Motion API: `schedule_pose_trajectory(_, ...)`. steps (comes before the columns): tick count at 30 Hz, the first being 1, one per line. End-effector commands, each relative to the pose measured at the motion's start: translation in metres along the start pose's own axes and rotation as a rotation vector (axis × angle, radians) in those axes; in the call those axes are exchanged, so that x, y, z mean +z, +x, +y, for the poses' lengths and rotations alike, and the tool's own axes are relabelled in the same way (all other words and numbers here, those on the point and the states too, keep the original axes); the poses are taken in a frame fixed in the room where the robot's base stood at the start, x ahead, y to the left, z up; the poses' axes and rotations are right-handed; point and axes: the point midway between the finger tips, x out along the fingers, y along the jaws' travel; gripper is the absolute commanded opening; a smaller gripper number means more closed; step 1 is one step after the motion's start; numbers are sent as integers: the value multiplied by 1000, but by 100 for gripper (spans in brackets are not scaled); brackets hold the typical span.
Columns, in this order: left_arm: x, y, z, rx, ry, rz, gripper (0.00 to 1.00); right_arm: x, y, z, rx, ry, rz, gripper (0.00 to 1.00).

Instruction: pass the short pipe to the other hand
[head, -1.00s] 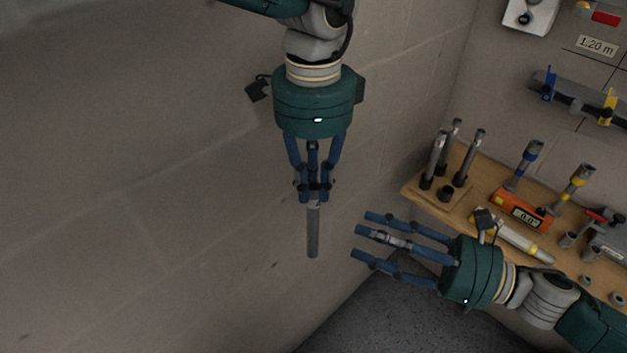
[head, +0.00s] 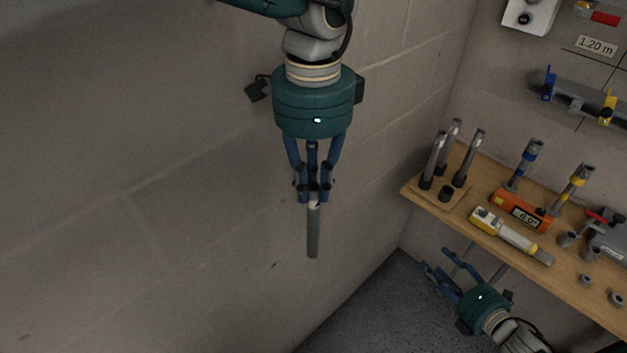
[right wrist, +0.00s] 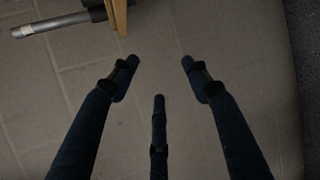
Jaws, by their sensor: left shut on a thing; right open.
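The short pipe (head: 313,232) is a plain grey tube. It hangs upright below my left gripper (head: 314,197) in the head view, with its upper end between the blue fingers. The left gripper is shut on it, and the fingers hide the pipe's top. My right gripper (head: 437,262) is low at the lower right, below the shelf's front edge and well apart from the pipe. It is open and empty; its three spread fingers (right wrist: 158,98) show in the right wrist view with nothing between them.
A wooden shelf (head: 410,194) at the right carries several upright tubes, an orange meter (head: 522,210), a yellow-ended tool (head: 510,236) and small sockets. The shelf's edge (right wrist: 119,14) and a grey rod (right wrist: 62,22) show in the right wrist view. Space around the pipe is free.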

Motion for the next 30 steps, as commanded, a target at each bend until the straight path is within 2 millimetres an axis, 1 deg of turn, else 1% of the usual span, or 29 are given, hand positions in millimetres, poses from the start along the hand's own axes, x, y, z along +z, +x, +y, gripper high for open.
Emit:
schedule_pose_trajectory(1, 0, 0, 0, -1, 0, 0, 0, -4, -1, -30, -54, 97, -25, 48)
schedule_pose_trajectory(2, 0, 0, 0, -1, 0, 0, 0, -6, -2, -46, -85, 153, -39, 48)
schedule_pose_trajectory(3, 0, 0, 0, -1, 0, 0, 0, -10, -4, -68, -124, 225, -59, 48)
schedule_pose_trajectory(5, 0, 0, 0, -1, 0, 0, 0, -18, -8, -100, -183, 334, -90, 48)
schedule_pose_trajectory(6, 0, 0, 0, -1, 0, 0, 0, -25, -12, -120, -222, 407, -112, 48)
schedule_pose_trajectory(8, 0, 0, 0, -1, 0, 0, 0, -37, -18, -150, -278, 512, -144, 48)
schedule_pose_trajectory(9, 0, 0, 0, -1, 0, 0, 0, -47, -22, -169, -316, 583, -167, 48)
schedule_pose_trajectory(11, 0, 0, 0, 0, 0, 0, 0, -63, -31, -197, -371, 686, -202, 48)
schedule_pose_trajectory(12, 0, 0, 0, -1, 0, 0, 0, -75, -37, -214, -407, 752, -225, 48)
schedule_pose_trajectory(14, 0, 0, 0, -1, 0, 0, 0, -94, -47, -239, -463, 849, -263, 48)
schedule_pose_trajectory(15, 0, 0, 0, -1, 0, 0, 0, -108, -54, -255, -498, 912, -288, 48)
schedule_pose_trajectory(17, 0, 0, 0, -1, 0, 0, 0, -129, -66, -277, -551, 1005, -328, 48)
schedule_pose_trajectory(18, 0, 0, 0, -1, 0, 0, 0, -144, -73, -290, -587, 1065, -355, 48)
schedule_pose_trajectory(20, 0, 0, 0, -1, 0, 0, 0, -168, -86, -309, -639, 1153, -396, 48)
schedule_pose_trajectory(21, 0, 0, 0, -1, 0, 0, 0, -185, -95, -320, -675, 1210, -426, 48)
schedule_pose_trajectory(23, 0, 0, 0, 0, 0, 0, 0, -211, -109, -336, -728, 1290, -469, 48)
schedule_pose_trajectory(24, 0, 0, 0, -1, 0, 0, 0, -228, -119, -345, -765, 1342, -501, 48)
schedule_pose_trajectory(26, 0, 0, 0, -1, 0, 0, 0, -255, -133, -357, -815, 1417, -547, 48)
schedule_pose_trajectory(27, 0, 0, 0, 0, 0, 0, 0, -272, -143, -363, -849, 1463, -578, 48)
schedule_pose_trajectory(30, 0, 0, 0, -1, 0, 0, 0, -310, -165, -375, -923, 1559, -652, 48)
